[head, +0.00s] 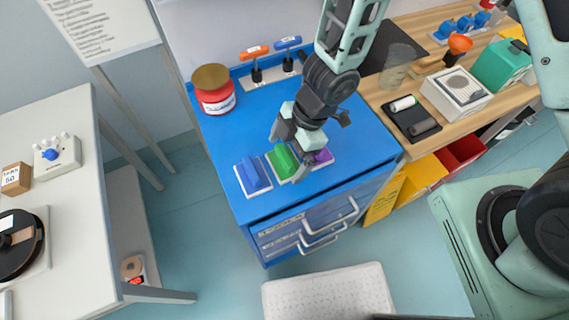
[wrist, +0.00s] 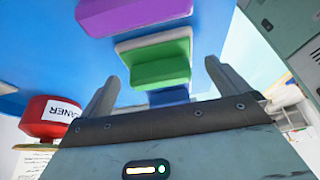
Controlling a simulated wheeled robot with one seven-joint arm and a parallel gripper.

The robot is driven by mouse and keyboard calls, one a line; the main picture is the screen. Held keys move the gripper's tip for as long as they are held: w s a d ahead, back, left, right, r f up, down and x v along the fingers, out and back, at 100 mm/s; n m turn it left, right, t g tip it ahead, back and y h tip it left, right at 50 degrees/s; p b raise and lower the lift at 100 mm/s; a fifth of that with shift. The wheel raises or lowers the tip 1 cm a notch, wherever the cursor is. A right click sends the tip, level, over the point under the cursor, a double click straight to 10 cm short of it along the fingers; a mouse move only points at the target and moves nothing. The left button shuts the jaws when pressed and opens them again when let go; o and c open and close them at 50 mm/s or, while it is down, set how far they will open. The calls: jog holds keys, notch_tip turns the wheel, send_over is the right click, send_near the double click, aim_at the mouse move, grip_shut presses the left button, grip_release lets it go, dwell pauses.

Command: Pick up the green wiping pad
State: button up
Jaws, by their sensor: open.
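The green wiping pad (head: 282,160) lies on a white base on the blue cabinet top (head: 225,135), between a blue pad (head: 253,173) on the left and a purple pad (head: 322,156) on the right. My gripper (head: 288,158) is above the green pad and hides part of it in the head view. In the wrist view my gripper (wrist: 165,90) is open, with its fingers apart and the green pad (wrist: 160,62) beyond and between them. The purple pad (wrist: 130,14) and the blue pad (wrist: 168,97) also show there. I cannot tell whether the fingers touch the pad.
A red jar (head: 215,95) stands at the cabinet's back left, near orange-handled (head: 254,53) and blue-handled (head: 287,43) tools in a rack. A wooden bench (head: 430,75) with several items adjoins on the right. A white table (head: 60,200) stands left. The cabinet's drawer handles (head: 325,225) stick out in front.

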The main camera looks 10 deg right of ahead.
aim_at(285, 155)
jog(key=shift+x, duration=0.9)
jog(key=shift+c, duration=0.3)
jog(key=c, duration=0.9)
jog(key=shift+o, duration=0.2)
jog(key=shift+r, duration=0.1)
notch_tip(285, 155, up, 10)
jog(key=p, duration=0.6)
